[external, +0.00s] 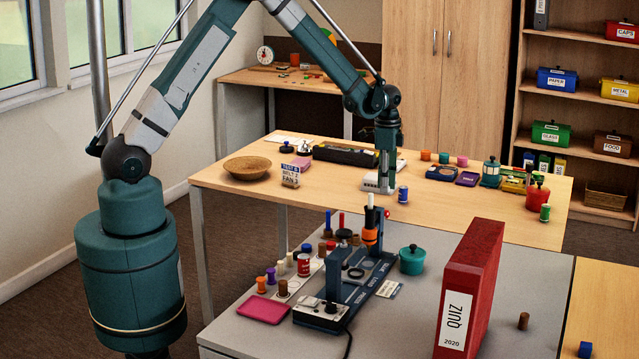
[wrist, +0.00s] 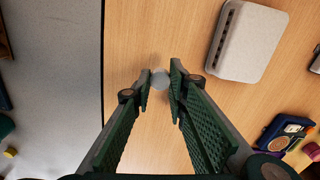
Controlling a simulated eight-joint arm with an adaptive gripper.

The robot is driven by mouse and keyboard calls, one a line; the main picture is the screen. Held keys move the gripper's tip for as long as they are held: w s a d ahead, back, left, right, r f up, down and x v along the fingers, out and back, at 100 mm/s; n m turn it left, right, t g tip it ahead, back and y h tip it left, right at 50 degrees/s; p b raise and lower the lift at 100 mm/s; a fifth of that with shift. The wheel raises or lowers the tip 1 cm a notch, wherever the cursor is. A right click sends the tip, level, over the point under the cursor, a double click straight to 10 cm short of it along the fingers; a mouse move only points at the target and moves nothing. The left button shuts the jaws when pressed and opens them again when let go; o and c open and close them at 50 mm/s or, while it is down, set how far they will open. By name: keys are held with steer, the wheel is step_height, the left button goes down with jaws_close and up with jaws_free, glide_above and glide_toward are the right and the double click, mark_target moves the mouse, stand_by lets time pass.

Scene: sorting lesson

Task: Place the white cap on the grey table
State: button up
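The white cap (wrist: 160,77) shows in the wrist view as a small pale disc. It fills the narrow gap between the fingertips of my gripper (wrist: 161,78), which appears shut on it from both sides. In the external view my gripper (external: 384,188) points straight down over the near part of the wooden table (external: 225,187); the cap cannot be made out clearly there. The grey table (external: 235,328) stands nearer the external camera. Its plain surface (wrist: 50,70) shows at the left of the wrist view, past the wooden edge.
A white box (wrist: 245,40) and a blue spool (external: 403,194) are near my gripper. The grey table bears a dark pegged stand (external: 345,285), a green pot (external: 412,260), a red binder (external: 470,285) and a pink tray (external: 263,309). Bare grey surface shows right of the binder.

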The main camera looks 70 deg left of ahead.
steer(key=s+d+n, duration=0.1)
steer(key=s+d, duration=0.1)
steer(key=d, duration=0.2)
steer(key=s+d+f+n, duration=0.1)
steer(key=s+d, duration=0.1)
steer(key=d, duration=0.2)
steer(key=s+d+f+n, duration=0.1)
steer(key=s+d, duration=0.1)
steer(key=d, duration=0.2)
steer(key=shift+d+n, duration=0.15)
steer(key=shift+n, duration=0.25)
steer(key=s+d+n, duration=0.1)
steer(key=s+d, duration=0.1)
steer(key=s+d+f+n, duration=0.1)
steer(key=s+d, duration=0.1)
steer(key=d, duration=0.1)
steer(key=s+d+n, duration=0.1)
steer(key=s+d, duration=0.1)
steer(key=d, duration=0.1)
steer(key=shift+s+d+f, duration=0.15)
steer(key=shift+s, duration=0.2)
